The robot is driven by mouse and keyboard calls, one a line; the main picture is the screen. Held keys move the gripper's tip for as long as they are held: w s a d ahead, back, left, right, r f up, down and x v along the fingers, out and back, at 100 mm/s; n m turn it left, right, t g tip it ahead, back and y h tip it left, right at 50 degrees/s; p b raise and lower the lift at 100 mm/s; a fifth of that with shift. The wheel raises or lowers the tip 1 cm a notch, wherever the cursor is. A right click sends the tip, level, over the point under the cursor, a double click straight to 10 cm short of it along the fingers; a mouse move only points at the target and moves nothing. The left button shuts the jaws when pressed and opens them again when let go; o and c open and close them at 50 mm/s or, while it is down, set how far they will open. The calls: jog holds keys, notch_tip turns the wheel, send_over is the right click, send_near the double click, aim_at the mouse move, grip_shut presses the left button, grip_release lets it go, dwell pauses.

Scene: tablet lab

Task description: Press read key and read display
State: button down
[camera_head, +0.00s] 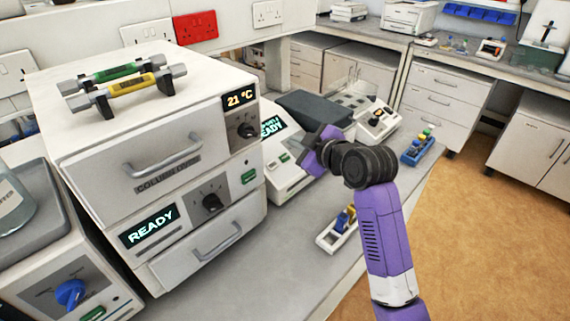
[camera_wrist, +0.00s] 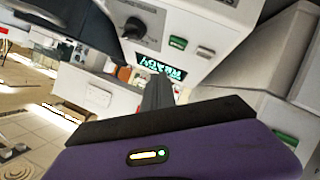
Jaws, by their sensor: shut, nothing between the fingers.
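A white bench instrument (camera_head: 291,175) stands right of the column oven in the head view. Its display (camera_head: 272,127) shows READY in lit letters; a line above is too small to read surely. A green key (camera_head: 284,158) is on its front. My gripper (camera_head: 316,152) is shut and empty, beside the instrument's right side, apart from the green key as far as I can tell. In the wrist view, the dark shut fingers (camera_wrist: 158,93) stand before a lit READY display (camera_wrist: 161,68), shown turned over. A green key (camera_wrist: 178,42) is also there.
The white column oven (camera_head: 150,150) has its own READY display (camera_head: 150,227) and a 21 °C readout (camera_head: 240,97). A small white rack (camera_head: 337,230) with blue and yellow items and a blue rack (camera_head: 418,148) stand on the bench.

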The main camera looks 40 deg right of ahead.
jog(key=shift+w+f+b, duration=0.25)
jog(key=shift+f+b, duration=0.1)
jog(key=shift+f, duration=0.25)
jog(key=shift+w+f+b, duration=0.3)
jog(key=shift+f, duration=0.3)
jog(key=shift+w+f+b, duration=0.25)
jog(key=shift+f+b, duration=0.1)
jog(key=shift+f, duration=0.25)
dwell(0.7)
jog(key=shift+w+f, duration=0.2)
jog(key=shift+f, duration=0.15)
jog(key=shift+w+f+b, duration=0.15)
jog(key=shift+f+b, duration=0.2)
jog(key=shift+b, duration=0.05)
dwell(0.8)
jog(key=shift+r, duration=0.1)
jog(key=shift+s+r+p, duration=0.35)
jog(key=shift+r+p, duration=0.25)
jog(key=shift+p, duration=0.05)
jog(key=shift+s+r+p, duration=0.35)
jog(key=shift+r+p, duration=0.35)
jog(key=shift+r, duration=0.05)
jog(key=shift+s+r+p, duration=0.3)
jog(key=shift+r+p, duration=0.35)
jog(key=shift+r, duration=0.15)
jog(key=shift+s+r+p, duration=0.35)
jog(key=shift+r+p, duration=0.35)
jog(key=shift+r, duration=0.05)
